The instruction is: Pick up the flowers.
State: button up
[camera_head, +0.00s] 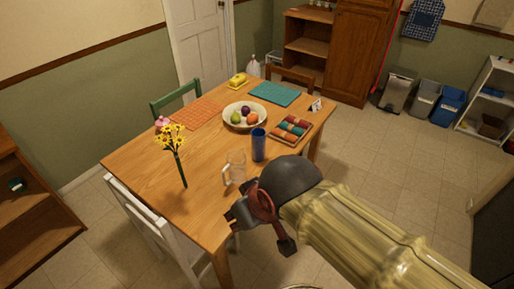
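The yellow flowers (172,138) stand near the left side of the wooden table, their blooms up. Their green stems (181,172) run down to the right; no vase can be made out. My gripper (262,228) is over the near right part of the table, well to the right of the flowers and apart from them. Its dark fingers are partly hidden by its own body and a red-brown part, so its opening is unclear. I see nothing held in it.
A clear glass mug (235,167) and a blue tumbler (259,145) stand just beyond my gripper. A fruit bowl (229,122), a tray of colored pieces (275,134) and mats lie farther back. A white chair (150,222) borders the near left edge.

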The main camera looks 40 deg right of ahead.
aim_at(179, 140)
jog(key=i+j+z, duration=0.1)
jog(key=j+z, duration=0.95)
jog(key=i+j, duration=0.05)
jog(key=j, duration=0.05)
